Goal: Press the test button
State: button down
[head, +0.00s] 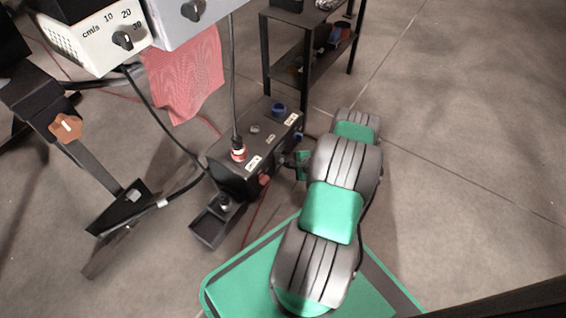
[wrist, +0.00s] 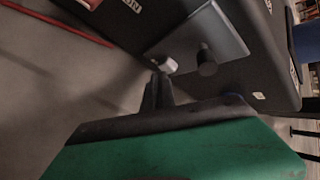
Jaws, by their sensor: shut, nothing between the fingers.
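A black control box (head: 232,172) with small white labels stands left of my arm. The labels are too small to read in the head view, so I cannot tell which control is the test button. My gripper (head: 284,161) is beside the box's right-hand side. In the wrist view my gripper (wrist: 159,80) is shut and empty. Its tips are close to a small pale stub (wrist: 166,65); contact is unclear. A dark knob (wrist: 207,63) sits on a grey plate (wrist: 190,38).
A black shelf (head: 310,65) stands behind the box. A red cloth (head: 183,75) hangs at the upper left below white instrument housings (head: 95,38). A black tray (head: 215,224) is at the box's front. Cables run around the box. Floor at the right is clear.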

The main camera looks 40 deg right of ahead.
jog(key=shift+w+a, duration=0.1)
jog(key=shift+w, duration=0.15)
jog(key=shift+s, duration=0.1)
dwell(0.4)
jog(key=shift+s+d, duration=0.3)
jog(key=shift+s, duration=0.45)
jog(key=shift+s+d, duration=0.3)
jog(key=shift+s, duration=0.5)
jog(key=shift+s+d, duration=0.25)
jog(key=shift+s, duration=0.55)
jog(key=shift+s+d, duration=0.3)
jog(key=shift+s, duration=0.5)
